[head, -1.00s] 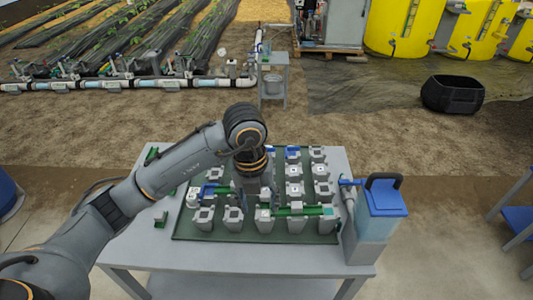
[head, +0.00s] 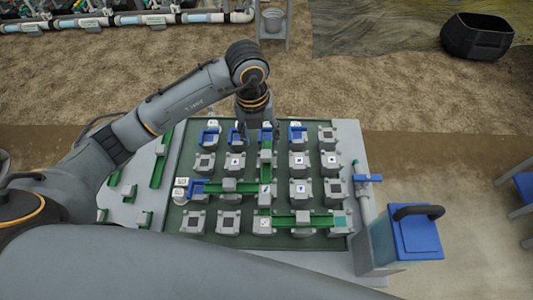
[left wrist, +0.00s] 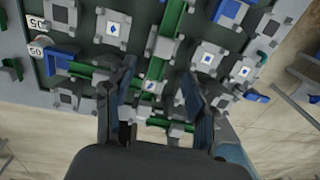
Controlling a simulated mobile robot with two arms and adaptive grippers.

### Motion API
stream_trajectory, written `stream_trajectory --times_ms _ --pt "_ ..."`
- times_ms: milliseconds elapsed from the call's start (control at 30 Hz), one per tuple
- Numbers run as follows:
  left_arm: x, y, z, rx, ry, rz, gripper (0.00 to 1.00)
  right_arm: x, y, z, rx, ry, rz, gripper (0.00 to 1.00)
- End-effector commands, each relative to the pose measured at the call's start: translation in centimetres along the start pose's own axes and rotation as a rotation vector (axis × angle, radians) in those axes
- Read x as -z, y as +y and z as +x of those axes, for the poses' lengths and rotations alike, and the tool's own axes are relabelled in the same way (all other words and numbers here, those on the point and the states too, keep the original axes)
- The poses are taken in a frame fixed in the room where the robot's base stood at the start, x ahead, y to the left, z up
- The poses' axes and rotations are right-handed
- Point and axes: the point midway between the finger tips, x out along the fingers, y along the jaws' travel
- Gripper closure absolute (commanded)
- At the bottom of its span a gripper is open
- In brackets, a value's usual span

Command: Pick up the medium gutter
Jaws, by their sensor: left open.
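Several green gutters are in view; I cannot tell for certain which is the medium one. In the head view, a longer loose gutter (head: 160,160) lies on the table left of the board, with shorter green pieces (head: 128,193) near it. Other green gutters (head: 301,219) sit on the grey posts of the board. My left gripper (head: 254,136) is open over the back part of the board. In the left wrist view its two fingers (left wrist: 158,100) are apart, with green gutter pieces (left wrist: 95,70) and posts beyond them. My right gripper is not in view.
The dark green board (head: 177,150) with rows of grey posts fills most of the grey table (head: 140,150). A blue-lidded tank (head: 415,237) with a dark handle stands at the table's right side. A black tub (head: 478,36) lies far off on the ground.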

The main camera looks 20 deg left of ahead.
Motion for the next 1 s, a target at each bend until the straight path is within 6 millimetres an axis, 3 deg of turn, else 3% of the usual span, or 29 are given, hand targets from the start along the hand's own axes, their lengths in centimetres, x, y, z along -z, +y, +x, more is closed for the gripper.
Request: stream_trajectory --times_ms 133,433,700,1000 --pt "0.1 0.0 2.6 -0.001 0.003 -0.001 0.45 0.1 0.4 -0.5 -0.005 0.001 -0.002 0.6" --pt "0.0 -0.2 5.0 0.0 0.002 -0.001 0.45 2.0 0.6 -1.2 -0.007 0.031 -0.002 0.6" --pt "-0.2 -0.5 8.8 0.0 0.0 -0.001 0.45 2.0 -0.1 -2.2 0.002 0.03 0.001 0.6" --pt "-0.2 -0.5 9.4 0.001 -0.001 0.0 0.45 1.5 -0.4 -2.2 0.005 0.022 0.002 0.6"
